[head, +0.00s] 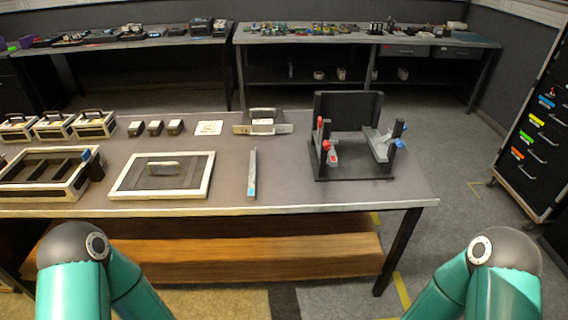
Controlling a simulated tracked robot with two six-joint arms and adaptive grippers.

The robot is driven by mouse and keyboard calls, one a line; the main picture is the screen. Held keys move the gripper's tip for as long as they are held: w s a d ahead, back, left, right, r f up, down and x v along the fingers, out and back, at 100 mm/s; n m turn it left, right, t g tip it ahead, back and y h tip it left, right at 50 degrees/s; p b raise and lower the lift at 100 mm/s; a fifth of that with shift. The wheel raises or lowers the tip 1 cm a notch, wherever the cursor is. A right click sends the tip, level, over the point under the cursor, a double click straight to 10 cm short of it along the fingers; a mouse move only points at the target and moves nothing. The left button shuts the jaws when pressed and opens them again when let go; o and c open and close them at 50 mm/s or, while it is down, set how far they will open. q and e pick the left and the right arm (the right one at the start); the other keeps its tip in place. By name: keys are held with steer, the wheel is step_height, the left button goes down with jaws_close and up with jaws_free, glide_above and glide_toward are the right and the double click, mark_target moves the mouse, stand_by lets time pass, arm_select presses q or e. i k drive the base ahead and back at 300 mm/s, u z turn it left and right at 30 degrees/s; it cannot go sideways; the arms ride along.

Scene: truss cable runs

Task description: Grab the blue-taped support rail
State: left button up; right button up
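A slim grey support rail (252,170) with a blue tape band at its near end lies on the workbench (225,180), pointing away from me. It is right of the framed panel and left of the black fixture. The black fixture (352,172) stands on the bench's right part. It holds a grey rail with a red end on its left side and a grey rail with a blue end on its right side. Both my teal arms show at the bottom corners, short of the bench. Neither gripper is in view.
A white-framed panel (190,188) with a handle lies left of the rail. A grey bracket (263,128), a white card (209,128) and several small black boxes line the back. An open case (75,192) sits far left. The bench around the rail is clear.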

mark_target(252, 179)
steer(key=z, duration=0.45)
steer(key=i, duration=1.05)
